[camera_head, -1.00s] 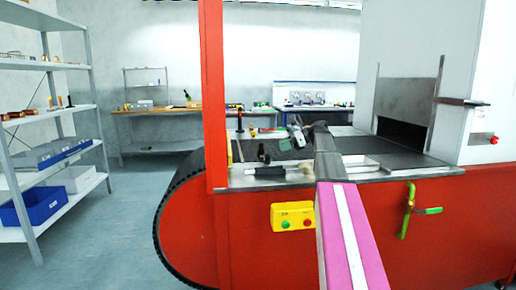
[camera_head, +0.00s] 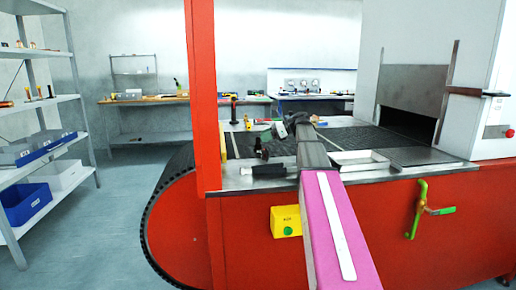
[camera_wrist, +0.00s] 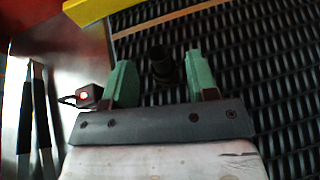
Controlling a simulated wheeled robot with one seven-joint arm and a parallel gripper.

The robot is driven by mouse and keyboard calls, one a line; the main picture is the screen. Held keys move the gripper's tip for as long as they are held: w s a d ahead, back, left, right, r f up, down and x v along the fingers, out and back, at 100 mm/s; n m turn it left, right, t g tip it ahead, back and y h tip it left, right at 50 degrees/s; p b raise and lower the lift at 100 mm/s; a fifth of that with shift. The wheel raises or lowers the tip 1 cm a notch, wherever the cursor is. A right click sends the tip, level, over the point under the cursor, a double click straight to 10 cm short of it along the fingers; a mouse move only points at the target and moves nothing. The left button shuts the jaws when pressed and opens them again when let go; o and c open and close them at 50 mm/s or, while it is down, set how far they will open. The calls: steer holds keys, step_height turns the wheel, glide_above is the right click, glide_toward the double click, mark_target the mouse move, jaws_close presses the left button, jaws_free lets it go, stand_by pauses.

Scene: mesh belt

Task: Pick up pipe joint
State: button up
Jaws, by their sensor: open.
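A short dark cylindrical piece, likely the pipe joint (camera_wrist: 161,66), stands on the dark mesh belt in the wrist view. It lies between and slightly beyond my green fingertips. My gripper (camera_wrist: 161,78) is open, with one finger on each side of the piece and visible gaps to both; I cannot tell its height above the belt.
The mesh belt (camera_head: 350,137) runs toward the machine opening at right. A dark-handled tool (camera_head: 256,171) lies on the metal edge, beside a shallow metal tray (camera_head: 358,162). A red post (camera_head: 203,95) rises at left. A yellow bar (camera_wrist: 90,10) crosses the wrist view's top.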

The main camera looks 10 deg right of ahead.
mark_target(255, 149)
steer(key=shift+x, duration=2.75)
steer(key=shift+r, duration=0.1)
jaws_close()
